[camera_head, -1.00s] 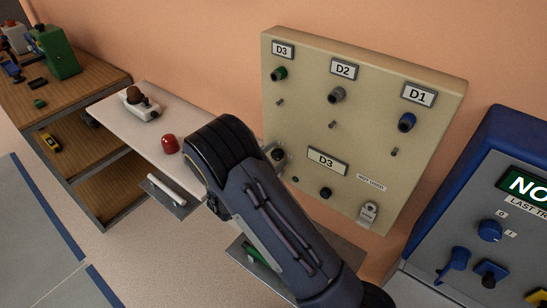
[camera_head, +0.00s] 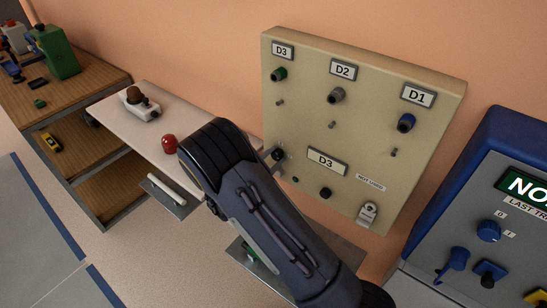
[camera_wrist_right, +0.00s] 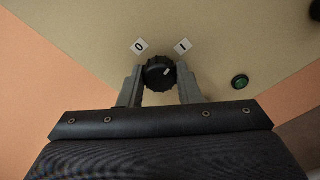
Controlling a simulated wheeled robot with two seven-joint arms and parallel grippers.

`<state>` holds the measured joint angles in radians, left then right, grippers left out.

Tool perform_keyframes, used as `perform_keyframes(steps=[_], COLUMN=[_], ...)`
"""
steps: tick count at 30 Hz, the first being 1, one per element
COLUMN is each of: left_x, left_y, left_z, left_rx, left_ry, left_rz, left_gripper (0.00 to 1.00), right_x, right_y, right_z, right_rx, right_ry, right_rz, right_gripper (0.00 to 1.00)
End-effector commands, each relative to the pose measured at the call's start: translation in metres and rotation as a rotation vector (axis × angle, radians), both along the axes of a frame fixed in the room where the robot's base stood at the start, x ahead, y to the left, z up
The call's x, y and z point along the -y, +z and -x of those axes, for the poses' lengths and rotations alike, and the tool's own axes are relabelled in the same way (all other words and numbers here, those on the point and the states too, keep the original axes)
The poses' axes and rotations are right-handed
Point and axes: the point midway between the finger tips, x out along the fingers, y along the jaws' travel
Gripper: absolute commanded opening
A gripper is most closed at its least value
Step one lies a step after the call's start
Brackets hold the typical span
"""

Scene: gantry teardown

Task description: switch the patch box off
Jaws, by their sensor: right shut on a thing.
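The patch box (camera_head: 345,120) is a beige panel on the wall with plug sockets labelled D3, D2 and D1. Its black rotary knob (camera_head: 278,154) is at the lower left. In the right wrist view the knob (camera_wrist_right: 158,73) sits between my right gripper's fingers (camera_wrist_right: 160,82), which are shut on it. A 0 label (camera_wrist_right: 139,46) and an I label (camera_wrist_right: 183,46) are above the knob. Its white mark leans toward the I side. A small green lamp (camera_wrist_right: 240,81) is beside it. My left gripper is not in view.
A blue-edged console (camera_head: 480,190) stands at the right. A white shelf (camera_head: 130,122) with a red knob (camera_head: 169,144) is left of my right arm. A wooden shelf unit (camera_head: 85,100) stands farther left. My right forearm covers part of the space below the panel.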

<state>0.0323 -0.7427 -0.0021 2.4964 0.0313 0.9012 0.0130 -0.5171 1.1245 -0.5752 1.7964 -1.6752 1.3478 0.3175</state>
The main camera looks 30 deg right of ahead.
Motion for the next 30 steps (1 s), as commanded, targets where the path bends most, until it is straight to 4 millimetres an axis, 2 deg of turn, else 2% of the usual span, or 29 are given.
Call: perform_keyframes(steps=[30], left_x=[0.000], left_y=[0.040], left_z=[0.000], left_rx=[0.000], left_ry=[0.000], left_rz=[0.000], left_gripper=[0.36], right_x=[0.000], right_y=[0.002], right_z=[0.000], right_rx=[-0.887], right_ry=[0.001], right_rz=[0.368], right_gripper=[0.08])
